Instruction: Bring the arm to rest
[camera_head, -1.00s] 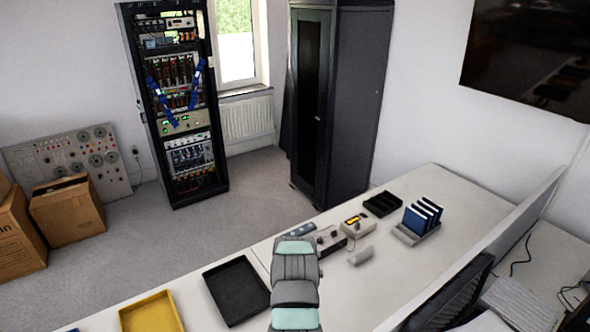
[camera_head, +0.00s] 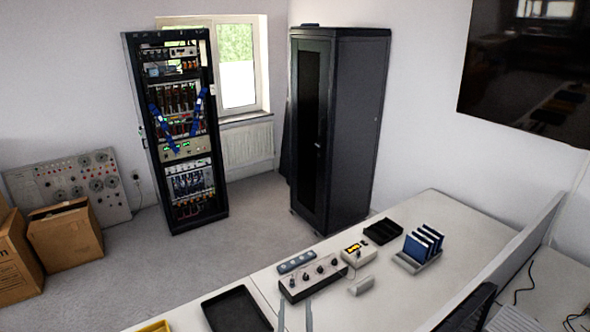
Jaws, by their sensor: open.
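My gripper (camera_head: 295,313) shows only as two thin grey fingers at the bottom edge of the head view. The fingers are apart, with nothing visible between them. They appear just in front of a white control box with knobs (camera_head: 313,279) on the table (camera_head: 385,308). The height of the fingers above the table cannot be told. The rest of my arm is out of view.
A black tray (camera_head: 236,309) lies left of the fingers, and a small grey block (camera_head: 361,286) lies right. The table's right front is clear.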

